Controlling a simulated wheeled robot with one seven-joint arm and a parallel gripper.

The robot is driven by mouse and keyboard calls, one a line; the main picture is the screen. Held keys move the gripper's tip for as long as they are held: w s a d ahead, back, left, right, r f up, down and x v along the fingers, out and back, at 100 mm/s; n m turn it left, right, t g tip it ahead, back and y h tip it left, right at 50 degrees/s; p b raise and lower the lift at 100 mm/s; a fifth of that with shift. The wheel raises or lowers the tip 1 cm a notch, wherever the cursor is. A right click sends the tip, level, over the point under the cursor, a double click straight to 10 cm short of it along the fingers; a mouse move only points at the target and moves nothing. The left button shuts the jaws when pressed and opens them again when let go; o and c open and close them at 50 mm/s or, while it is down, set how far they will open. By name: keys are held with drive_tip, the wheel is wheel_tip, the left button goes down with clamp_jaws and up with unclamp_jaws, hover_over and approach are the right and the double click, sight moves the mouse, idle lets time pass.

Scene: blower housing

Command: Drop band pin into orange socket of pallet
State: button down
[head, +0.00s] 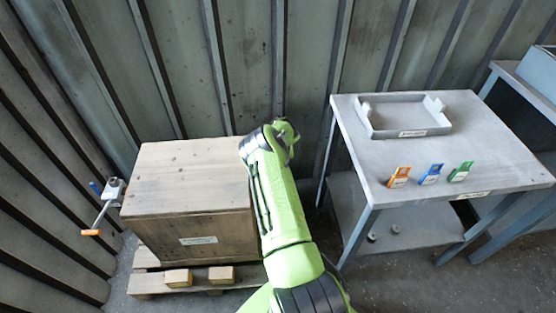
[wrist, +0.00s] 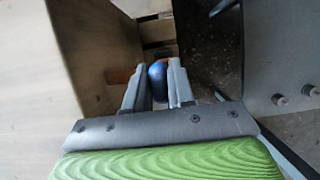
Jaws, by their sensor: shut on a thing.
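My gripper (wrist: 158,70) is shut on a dark blue, rounded thing (wrist: 157,80), which I take for the band pin. It shows between the two grey fingers in the wrist view; its lower part is hidden. The fingers hang in the gap between the wooden crate and the table. In the head view my green arm hides the gripper. The wooden pallet (head: 150,283) lies under the crate at the floor, with two pale blocks on its front edge. A small orange-brown patch (wrist: 118,76) shows left of the fingers; I cannot tell whether it is the orange socket.
The wooden crate (head: 185,180) stands left of my arm, with a crank (head: 105,205) at its left side. The grey table (head: 455,160) at right bears a grey tray (head: 408,132) and orange (head: 398,177), blue (head: 431,174) and green (head: 461,171) clips. Small stubs (wrist: 280,100) sit on its lower shelf.

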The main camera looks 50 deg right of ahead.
drive_tip(key=shift+f+b, duration=2.6)
drive_tip(key=shift+f, duration=1.25)
drive_tip(key=shift+f, duration=0.1)
drive_tip(key=c, duration=0.9)
unclamp_jaws()
drive_tip(key=p+v, duration=0.5)
drive_tip(key=v, duration=1.1)
drive_tip(key=shift+w, duration=0.1)
